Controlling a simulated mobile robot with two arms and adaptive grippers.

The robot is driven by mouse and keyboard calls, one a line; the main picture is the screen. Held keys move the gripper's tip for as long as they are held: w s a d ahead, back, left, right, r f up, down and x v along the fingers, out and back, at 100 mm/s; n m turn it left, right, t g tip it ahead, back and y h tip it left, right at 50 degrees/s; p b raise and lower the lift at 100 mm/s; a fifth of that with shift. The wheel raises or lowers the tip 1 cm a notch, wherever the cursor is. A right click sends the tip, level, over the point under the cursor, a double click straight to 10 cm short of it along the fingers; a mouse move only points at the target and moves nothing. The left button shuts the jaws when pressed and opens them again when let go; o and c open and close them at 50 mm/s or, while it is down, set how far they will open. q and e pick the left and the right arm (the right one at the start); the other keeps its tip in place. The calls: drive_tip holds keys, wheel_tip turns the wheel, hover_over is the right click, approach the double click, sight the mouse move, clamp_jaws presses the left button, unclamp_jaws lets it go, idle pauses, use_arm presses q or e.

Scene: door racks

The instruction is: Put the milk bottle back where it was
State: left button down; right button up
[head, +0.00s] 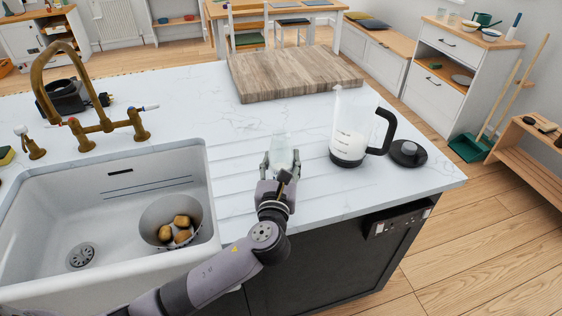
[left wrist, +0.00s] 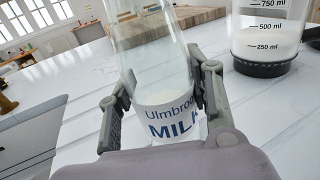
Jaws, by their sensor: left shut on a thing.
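The milk bottle (head: 281,150) is clear glass with a little white milk at the bottom. In the left wrist view the bottle (left wrist: 165,110) shows a blue "MILK" label low on its side. My left gripper (head: 280,168) is shut on the bottle, a finger on each side, over the white counter left of the jug. Whether the bottle's base touches the counter is hidden behind the gripper. The bottle looks about upright. My right gripper is not in view.
A glass jug (head: 350,145) with white liquid and a black handle stands right of the bottle, its black lid (head: 408,153) beside it. A wooden board (head: 290,75) lies behind. The sink (head: 50,190) at left holds a pot (head: 153,217) with potatoes. Counter between sink and board is clear.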

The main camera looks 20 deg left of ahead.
use_arm(q)
drive_tip(key=shift+f, duration=0.1)
drive_tip(key=c, duration=1.2)
unclamp_jaws()
drive_tip(key=o, duration=0.4)
drive_tip(key=b+v, duration=0.1)
drive_tip(key=v, duration=1)
drive_tip(key=shift+s+b, duration=0.1)
drive_tip(key=shift+b, duration=0.2)
drive_tip(key=shift+s, duration=0.45)
drive_tip(key=shift+d, duration=0.1)
